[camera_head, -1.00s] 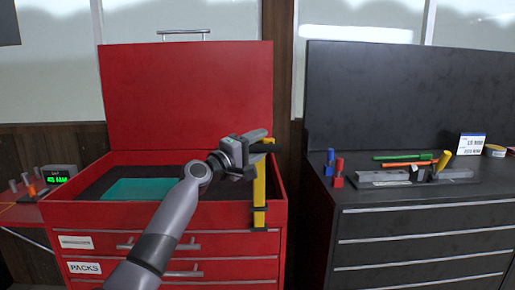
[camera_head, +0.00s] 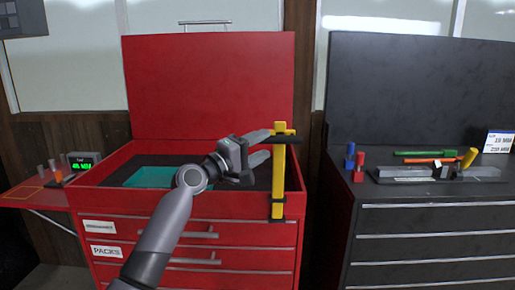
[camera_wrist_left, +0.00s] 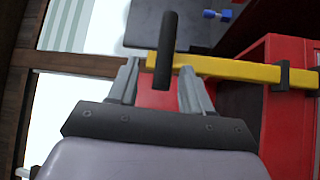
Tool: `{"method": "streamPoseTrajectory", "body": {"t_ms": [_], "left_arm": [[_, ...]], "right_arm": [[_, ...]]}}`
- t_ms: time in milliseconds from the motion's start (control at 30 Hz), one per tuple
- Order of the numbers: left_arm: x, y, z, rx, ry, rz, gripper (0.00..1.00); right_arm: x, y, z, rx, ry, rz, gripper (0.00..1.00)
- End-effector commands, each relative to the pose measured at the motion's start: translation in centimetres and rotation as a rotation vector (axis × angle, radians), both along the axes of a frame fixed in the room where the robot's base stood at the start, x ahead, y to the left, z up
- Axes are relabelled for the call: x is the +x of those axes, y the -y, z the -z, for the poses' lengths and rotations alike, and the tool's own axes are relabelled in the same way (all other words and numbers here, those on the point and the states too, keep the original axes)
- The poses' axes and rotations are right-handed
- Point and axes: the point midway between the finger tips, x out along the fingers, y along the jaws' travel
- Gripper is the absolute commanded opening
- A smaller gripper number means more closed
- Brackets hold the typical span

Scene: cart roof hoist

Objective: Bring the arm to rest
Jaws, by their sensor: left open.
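My left gripper (camera_head: 264,146) is open beside the top of a yellow upright bar (camera_head: 278,185) at the right front of the red cart (camera_head: 195,206). A black handle (camera_head: 288,139) sticks out near the bar's top. In the left wrist view the same black handle (camera_wrist_left: 165,50) shows between the two spread fingers of the left gripper (camera_wrist_left: 160,78), with a gap on each side. The yellow bar (camera_wrist_left: 235,71) crosses behind it. The red cart's lid (camera_head: 210,85) stands raised. My right gripper is not in view.
A teal item (camera_head: 150,177) lies in the red cart's open top. A black cabinet (camera_head: 430,215) stands to the right, with red and blue pegs, pens and a price card (camera_head: 498,141) on top. A green-lit display (camera_head: 80,163) stands at left. A gap separates cart and cabinet.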

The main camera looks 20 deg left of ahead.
Motion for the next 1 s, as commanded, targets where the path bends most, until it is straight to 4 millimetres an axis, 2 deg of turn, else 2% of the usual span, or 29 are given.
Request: {"method": "streamPoseTrajectory", "body": {"t_ms": [567, 667, 767, 867, 1000], "left_arm": [[-0.5, -0.3, 0.0, 0.001, 0.001, -0.001, 0.49], [-0.6, -0.3, 0.8, 0.013, -0.005, -0.006, 0.49], [-0.9, -0.2, 3.5, 0.061, -0.019, -0.025, 0.49], [-1.9, -0.2, 8.2, 0.155, -0.041, -0.059, 0.49], [-4.6, -0.2, 16.0, 0.336, -0.074, -0.105, 0.49]], "right_arm": [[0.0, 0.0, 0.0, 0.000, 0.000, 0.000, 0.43], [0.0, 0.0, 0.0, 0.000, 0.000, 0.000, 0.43], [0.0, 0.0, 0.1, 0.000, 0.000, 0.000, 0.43], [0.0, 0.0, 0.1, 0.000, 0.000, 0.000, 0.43], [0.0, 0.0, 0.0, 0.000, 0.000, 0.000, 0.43]]}}
